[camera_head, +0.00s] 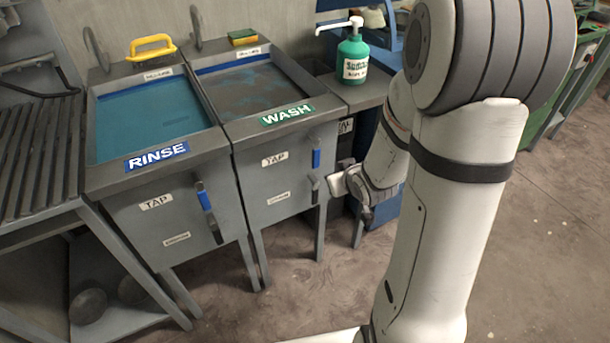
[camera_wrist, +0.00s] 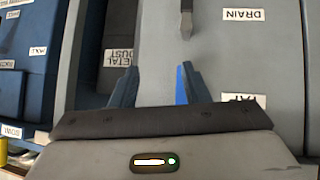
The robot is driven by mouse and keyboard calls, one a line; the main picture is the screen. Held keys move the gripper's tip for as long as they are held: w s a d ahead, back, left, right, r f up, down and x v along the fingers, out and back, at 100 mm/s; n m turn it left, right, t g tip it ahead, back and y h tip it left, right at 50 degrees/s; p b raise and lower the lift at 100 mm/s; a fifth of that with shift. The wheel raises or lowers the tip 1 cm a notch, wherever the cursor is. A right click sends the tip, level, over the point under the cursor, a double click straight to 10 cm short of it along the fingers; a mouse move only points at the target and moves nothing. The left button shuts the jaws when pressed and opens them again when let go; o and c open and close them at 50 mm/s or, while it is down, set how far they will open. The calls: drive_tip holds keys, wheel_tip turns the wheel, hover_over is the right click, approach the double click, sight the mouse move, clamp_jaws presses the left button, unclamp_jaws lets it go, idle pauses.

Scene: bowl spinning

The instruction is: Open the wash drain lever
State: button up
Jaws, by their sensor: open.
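The WASH basin (camera_head: 268,120) stands in the middle of the head view, its front panel (camera_head: 285,190) carrying TAP and DRAIN labels. The dark drain lever (camera_head: 315,187) hangs at the panel's right side, below the blue-handled tap lever (camera_head: 316,158). In the wrist view the drain lever (camera_wrist: 186,18) is at the top, beside the DRAIN label (camera_wrist: 243,14). The blue tap handle (camera_wrist: 181,88) shows beside one finger; contact is unclear. In the head view my wrist is right of the levers.
The RINSE basin (camera_head: 150,115), with its own levers, adjoins on the left. A green soap bottle (camera_head: 352,60) stands on the ledge at right. A METAL DUST label (camera_wrist: 119,57) marks a surface beside the panel. Open floor (camera_head: 300,290) lies in front.

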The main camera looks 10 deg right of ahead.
sight(316, 194)
drive_tip(key=a+f+t+y+b, duration=0.1)
drive_tip(key=f+b, duration=0.1)
drive_tip(key=f, duration=0.2)
drive_tip(key=w+a+f+t+y+b, duration=0.1)
drive_tip(key=f+b, duration=0.2)
drive_tip(key=f, duration=0.2)
drive_tip(key=w+a+f+t+y+b, duration=0.1)
drive_tip(key=f+b, duration=0.2)
drive_tip(key=f, duration=0.1)
drive_tip(key=shift+w+f+n+y, duration=0.15)
drive_tip(key=shift+w+n+y, duration=0.15)
drive_tip(key=shift+n, duration=0.1)
drive_tip(key=shift+b+x, duration=0.95)
drive_tip(key=shift+x, duration=2.1)
drive_tip(key=shift+c, duration=0.3)
clamp_jaws()
